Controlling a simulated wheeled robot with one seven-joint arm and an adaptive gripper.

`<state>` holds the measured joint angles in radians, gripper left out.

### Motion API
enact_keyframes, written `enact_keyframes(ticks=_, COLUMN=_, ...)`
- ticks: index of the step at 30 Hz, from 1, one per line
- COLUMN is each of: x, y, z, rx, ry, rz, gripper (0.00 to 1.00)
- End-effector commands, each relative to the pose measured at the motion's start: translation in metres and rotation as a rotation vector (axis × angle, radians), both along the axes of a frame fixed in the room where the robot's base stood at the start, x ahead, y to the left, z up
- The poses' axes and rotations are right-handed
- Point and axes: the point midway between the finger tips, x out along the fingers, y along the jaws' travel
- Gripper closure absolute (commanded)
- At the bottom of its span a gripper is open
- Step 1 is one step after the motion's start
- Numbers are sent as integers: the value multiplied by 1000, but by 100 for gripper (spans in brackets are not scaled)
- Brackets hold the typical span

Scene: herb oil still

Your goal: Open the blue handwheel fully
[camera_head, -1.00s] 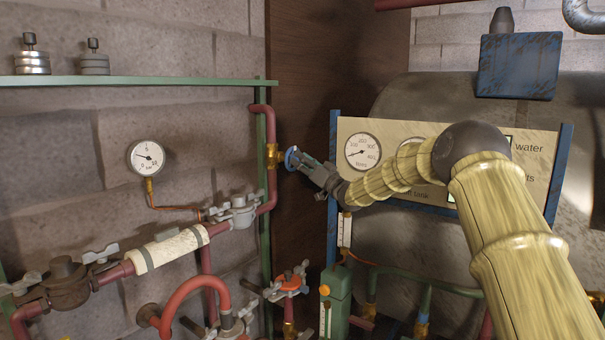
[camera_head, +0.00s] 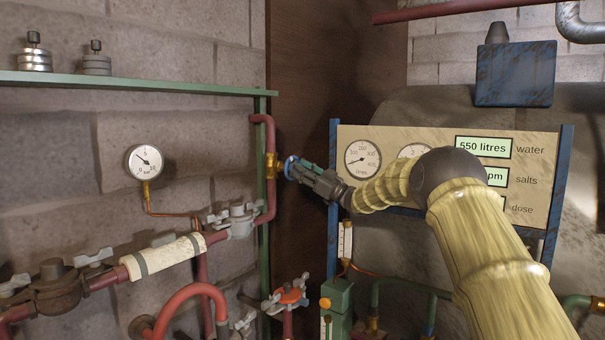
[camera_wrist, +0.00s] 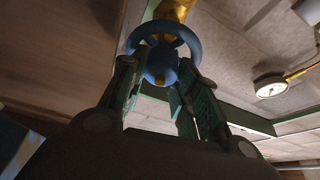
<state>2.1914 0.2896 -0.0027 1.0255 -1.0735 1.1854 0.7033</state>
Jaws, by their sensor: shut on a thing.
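The blue handwheel (camera_head: 290,167) sits on a brass valve (camera_head: 272,166) on the red vertical pipe, left of the gauge panel. In the wrist view the handwheel (camera_wrist: 163,52) shows as a blue ring with a round hub, and the brass valve body (camera_wrist: 174,10) is behind it. My gripper (camera_head: 302,171) reaches it from the right. In the wrist view its two green-padded fingers (camera_wrist: 158,88) stand on either side of the hub and are shut on the wheel. The exact contact points are partly hidden.
A gauge panel (camera_head: 445,133) with a display of 550 litres stands right of the wheel, partly behind my arm. A green post (camera_head: 262,225) and red pipe (camera_head: 270,195) run beside the valve. A pressure gauge (camera_head: 144,161) hangs left.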

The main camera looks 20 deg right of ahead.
Motion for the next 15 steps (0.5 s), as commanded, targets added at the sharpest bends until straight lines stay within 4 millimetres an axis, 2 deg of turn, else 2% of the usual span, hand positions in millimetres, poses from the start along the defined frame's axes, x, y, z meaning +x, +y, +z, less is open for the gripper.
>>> enact_keyframes(ticks=9, x=0, y=-1, z=-1, rx=-1, ry=2, rz=-1, gripper=93)
enact_keyframes(ticks=10, x=0, y=-1, z=-1, rx=-1, ry=2, rz=-1, gripper=66)
enact_keyframes(ticks=13, x=0, y=-1, z=-1, rx=-1, ry=2, rz=-1, gripper=48)
enact_keyframes(ticks=15, x=0, y=-1, z=-1, rx=0, ry=1, rz=-1, gripper=48)
